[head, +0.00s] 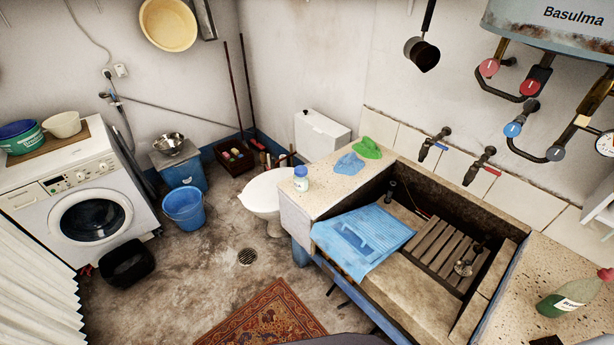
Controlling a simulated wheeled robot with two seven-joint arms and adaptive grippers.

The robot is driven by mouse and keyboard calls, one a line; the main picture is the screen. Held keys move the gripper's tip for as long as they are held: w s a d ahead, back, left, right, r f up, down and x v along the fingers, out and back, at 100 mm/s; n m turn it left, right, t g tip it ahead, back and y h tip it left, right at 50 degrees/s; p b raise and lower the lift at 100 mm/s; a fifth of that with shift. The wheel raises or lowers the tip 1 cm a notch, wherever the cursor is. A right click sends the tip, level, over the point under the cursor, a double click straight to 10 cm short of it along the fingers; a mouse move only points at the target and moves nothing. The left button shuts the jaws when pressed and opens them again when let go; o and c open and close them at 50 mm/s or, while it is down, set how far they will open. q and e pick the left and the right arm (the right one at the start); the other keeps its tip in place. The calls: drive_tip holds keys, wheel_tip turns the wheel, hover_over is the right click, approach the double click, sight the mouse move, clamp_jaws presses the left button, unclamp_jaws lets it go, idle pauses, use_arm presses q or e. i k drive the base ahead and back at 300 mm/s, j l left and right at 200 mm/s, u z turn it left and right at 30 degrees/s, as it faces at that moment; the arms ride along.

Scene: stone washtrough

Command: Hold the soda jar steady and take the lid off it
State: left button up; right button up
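The soda jar (301,183) is a small pale jar with a blue top and a light label with some yellow-green on it. It stands upright on the speckled stone ledge (325,193) at the left of the washtrough, near the ledge's left end. The lid (300,171) appears to be on the jar, but the jar is too small to make out how it sits. Neither of my grippers shows in the head view, and nothing touches the jar.
A blue cloth (350,161) and a green cloth (367,148) lie behind the jar. Taps (433,145) project above the trough. The toilet (262,192) stands left.

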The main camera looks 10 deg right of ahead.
sight(301, 184)
drive_tip(key=i+j+z, duration=0.2)
drive_tip(key=i+j, duration=0.15)
drive_tip(key=j, duration=0.25)
drive_tip(key=i+j+z, duration=0.1)
drive_tip(key=j, duration=0.25)
drive_tip(key=i+j+z, duration=0.1)
drive_tip(key=i+j, duration=0.15)
drive_tip(key=k, duration=0.1)
drive_tip(key=i+j+z, duration=0.3)
drive_tip(key=i+j, duration=0.25)
